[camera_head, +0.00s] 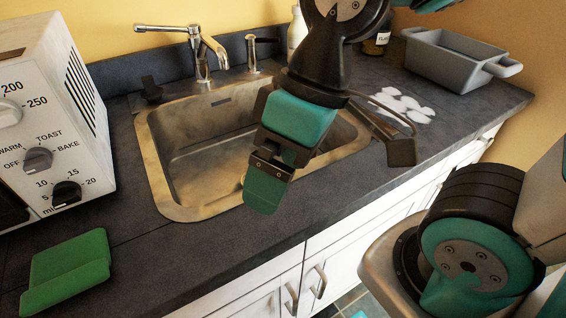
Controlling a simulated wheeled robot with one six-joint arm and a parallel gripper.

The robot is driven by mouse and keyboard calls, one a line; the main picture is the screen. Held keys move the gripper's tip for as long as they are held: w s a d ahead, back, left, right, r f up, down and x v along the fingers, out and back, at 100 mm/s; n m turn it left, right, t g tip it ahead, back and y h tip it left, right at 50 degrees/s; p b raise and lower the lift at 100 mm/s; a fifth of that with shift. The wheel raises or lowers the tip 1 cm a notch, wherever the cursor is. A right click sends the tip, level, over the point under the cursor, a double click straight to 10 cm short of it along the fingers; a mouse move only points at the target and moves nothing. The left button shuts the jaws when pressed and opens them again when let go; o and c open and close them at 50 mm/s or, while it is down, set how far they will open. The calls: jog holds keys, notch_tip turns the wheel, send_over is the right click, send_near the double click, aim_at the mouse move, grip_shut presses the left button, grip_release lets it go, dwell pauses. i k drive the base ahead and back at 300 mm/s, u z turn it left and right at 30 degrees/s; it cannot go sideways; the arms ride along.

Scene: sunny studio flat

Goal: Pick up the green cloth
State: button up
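A green cloth (66,272), folded into a thick pad with a step along its front edge, lies flat on the dark counter at the lower left, in front of the toaster oven. My gripper (266,180) hangs over the front part of the sink, well to the right of the cloth and apart from it. A flat green piece shows at its lower end; I cannot tell whether this is a fingertip or something held. The finger gap is not clear from this angle.
A toaster oven (48,120) stands behind the cloth. The steel sink (165,185) with its tap (200,50) is in the middle. A grey tub (455,62), a dark jar (378,42) and white pieces (405,104) are at the right. Counter between cloth and sink is clear.

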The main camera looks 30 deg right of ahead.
aim_at(61, 271)
jog(key=z, duration=0.35)
jog(key=k, duration=0.4)
jog(key=u, duration=1.35)
